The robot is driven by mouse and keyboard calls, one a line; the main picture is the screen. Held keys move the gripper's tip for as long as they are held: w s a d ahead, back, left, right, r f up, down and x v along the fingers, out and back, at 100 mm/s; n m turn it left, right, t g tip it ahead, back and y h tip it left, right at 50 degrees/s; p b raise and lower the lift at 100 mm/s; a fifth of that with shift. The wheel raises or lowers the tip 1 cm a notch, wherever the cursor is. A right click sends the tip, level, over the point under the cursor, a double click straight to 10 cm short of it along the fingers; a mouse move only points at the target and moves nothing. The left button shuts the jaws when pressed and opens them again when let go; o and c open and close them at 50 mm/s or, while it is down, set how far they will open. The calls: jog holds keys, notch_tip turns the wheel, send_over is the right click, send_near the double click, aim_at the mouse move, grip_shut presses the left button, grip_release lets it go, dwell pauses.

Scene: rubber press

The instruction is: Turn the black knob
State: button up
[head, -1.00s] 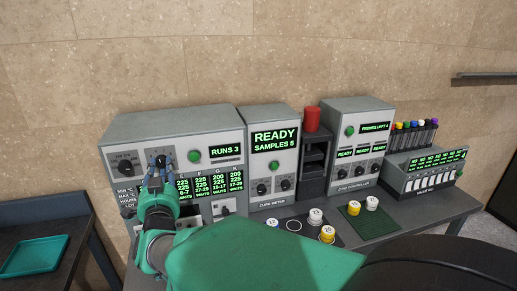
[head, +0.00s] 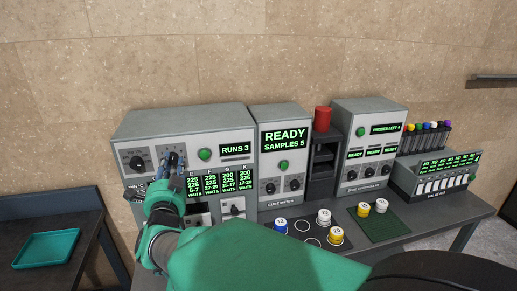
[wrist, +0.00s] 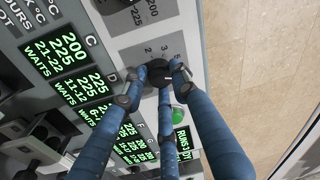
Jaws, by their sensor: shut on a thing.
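The black knob (wrist: 160,76) sits on the grey front panel of the left machine. In the wrist view my gripper (wrist: 157,77) has its blue fingers closed around this knob, one on each side and one in front. The pointer of the knob is hidden by the fingers; a scale with numbers shows beside it.
Green number displays lie below. A cure meter (head: 283,150) stands to the right. White and yellow cups (head: 335,236) stand on the bench. A green tray (head: 45,247) lies at left.

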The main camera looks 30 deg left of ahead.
jog(key=shift+w+r, duration=0.1)
jog(key=shift+r, duration=0.05)
jog(key=o, duration=1.1)
jog(key=shift+o, duration=0.2)
jog(key=shift+d, duration=0.1)
jog(key=v, duration=1.2)
